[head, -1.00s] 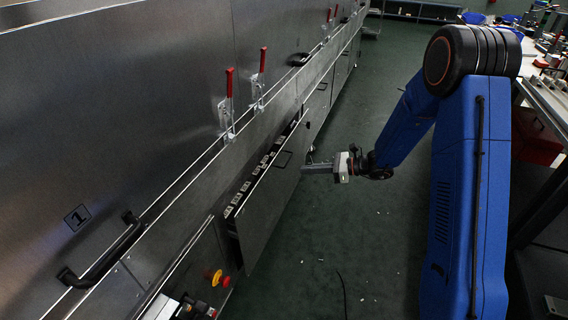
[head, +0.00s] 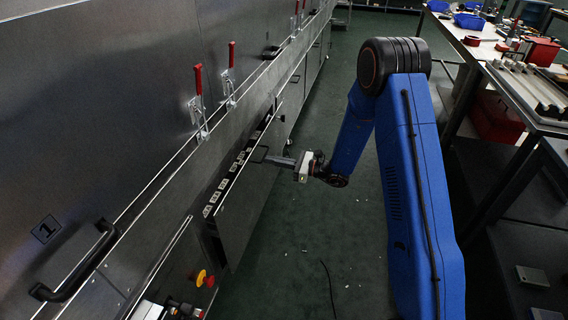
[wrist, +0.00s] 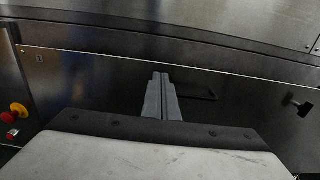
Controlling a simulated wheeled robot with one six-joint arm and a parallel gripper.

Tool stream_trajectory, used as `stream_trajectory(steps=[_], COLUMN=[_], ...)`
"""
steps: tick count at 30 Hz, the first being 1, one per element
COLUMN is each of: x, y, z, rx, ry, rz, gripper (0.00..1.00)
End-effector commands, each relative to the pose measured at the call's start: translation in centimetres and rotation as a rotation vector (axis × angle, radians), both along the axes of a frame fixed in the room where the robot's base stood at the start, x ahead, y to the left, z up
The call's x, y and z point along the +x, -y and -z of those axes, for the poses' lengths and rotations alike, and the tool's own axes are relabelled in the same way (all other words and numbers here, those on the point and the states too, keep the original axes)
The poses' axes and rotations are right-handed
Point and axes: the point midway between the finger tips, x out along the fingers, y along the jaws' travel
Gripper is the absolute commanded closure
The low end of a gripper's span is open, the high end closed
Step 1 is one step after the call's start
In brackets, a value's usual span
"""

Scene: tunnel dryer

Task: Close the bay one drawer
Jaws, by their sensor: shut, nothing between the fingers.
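The bay one drawer (head: 236,213) is a dark metal front standing partly out from the dryer's side, below the panel with the number 1 plate (head: 46,229). Several small pale parts show in the gap behind its top edge. My gripper (head: 268,160) is shut and empty, its fingers pointing at the upper far part of the front, close to the dark handle (head: 260,153). In the wrist view the shut fingers (wrist: 161,78) lie in front of the drawer face (wrist: 95,88), just left of the handle (wrist: 198,97). I cannot tell whether they touch the face.
Red-handled clamps (head: 198,82) and a long bar handle (head: 75,270) are on the dryer above. A yellow and red button (head: 203,278) is at the near side of the drawer. A bench (head: 530,125) stands at the right. The green floor (head: 300,235) between is mostly clear.

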Motion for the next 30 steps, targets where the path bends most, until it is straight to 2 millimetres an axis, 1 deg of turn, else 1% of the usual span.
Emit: stream_trajectory(steps=[1,3,9,15,26,30], x=[0.2,0.5,1.3,1.7,1.7,2.0], y=[-1.0,-2.1,-4.3,-5.2,-5.4,-6.5], z=[0.0,0.0,0.0,0.0,0.0,0.0], rx=[0.001,0.001,0.000,0.000,0.000,0.000], ry=[0.001,0.000,0.001,0.000,0.000,0.001], rz=[-0.003,-0.003,-0.002,0.000,0.000,-0.002], gripper=[1.00,1.00,1.00,1.00,1.00,1.00])
